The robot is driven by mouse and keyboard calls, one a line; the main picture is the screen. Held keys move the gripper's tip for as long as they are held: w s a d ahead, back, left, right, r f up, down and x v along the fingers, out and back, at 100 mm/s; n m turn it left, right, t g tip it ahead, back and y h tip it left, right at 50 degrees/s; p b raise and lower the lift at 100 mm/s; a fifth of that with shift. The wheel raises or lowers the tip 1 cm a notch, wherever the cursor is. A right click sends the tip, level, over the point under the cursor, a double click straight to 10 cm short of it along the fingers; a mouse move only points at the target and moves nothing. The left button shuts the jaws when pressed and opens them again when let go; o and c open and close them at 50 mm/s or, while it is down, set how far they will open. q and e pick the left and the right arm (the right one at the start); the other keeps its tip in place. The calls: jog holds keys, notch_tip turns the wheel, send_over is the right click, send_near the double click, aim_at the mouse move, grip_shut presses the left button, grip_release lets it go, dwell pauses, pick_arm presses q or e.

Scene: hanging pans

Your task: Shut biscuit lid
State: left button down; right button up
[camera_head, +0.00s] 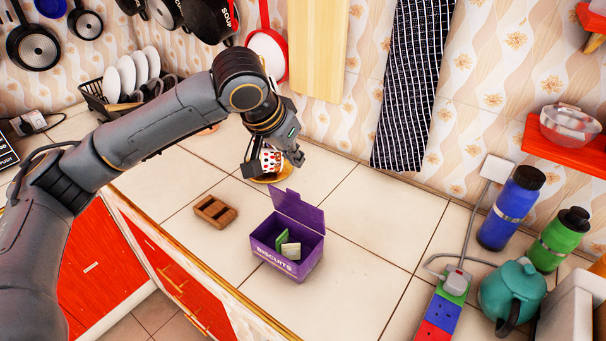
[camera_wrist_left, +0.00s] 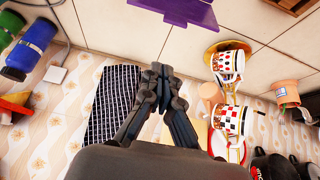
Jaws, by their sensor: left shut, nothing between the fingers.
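A purple biscuit box (camera_head: 272,262) stands on the tiled counter, with a green and a pale packet inside. Its purple lid (camera_head: 299,208) is open, raised at the back edge of the box. A purple part of it also shows at the top edge of the left wrist view (camera_wrist_left: 172,12). My left gripper (camera_head: 296,157) is above the counter behind the box, apart from the lid. In the left wrist view its fingers (camera_wrist_left: 160,72) are together and empty. My right gripper is in neither view.
A dotted cup (camera_head: 271,160) on a yellow saucer (camera_head: 270,179) is close beside my left gripper. A teal teapot (camera_head: 511,291), bottles and a power strip (camera_head: 442,312) stand at the right.

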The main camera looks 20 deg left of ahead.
aim_at(294, 193)
pick_arm(q)
jog(key=f+p, duration=0.1)
jog(key=f, duration=0.1)
jog(key=w+f+p, duration=0.1)
jog(key=f, duration=0.2)
jog(key=w+f+p, duration=0.1)
jog(key=f, duration=0.1)
jog(key=shift+a+f, duration=0.1)
jog(key=shift+f, duration=0.3)
jog(key=shift+s+a+p, duration=0.2)
jog(key=shift+s+p, duration=0.1)
jog(key=shift+s, duration=0.2)
jog(key=shift+w+d+f, duration=0.1)
jog(key=shift+f, duration=0.05)
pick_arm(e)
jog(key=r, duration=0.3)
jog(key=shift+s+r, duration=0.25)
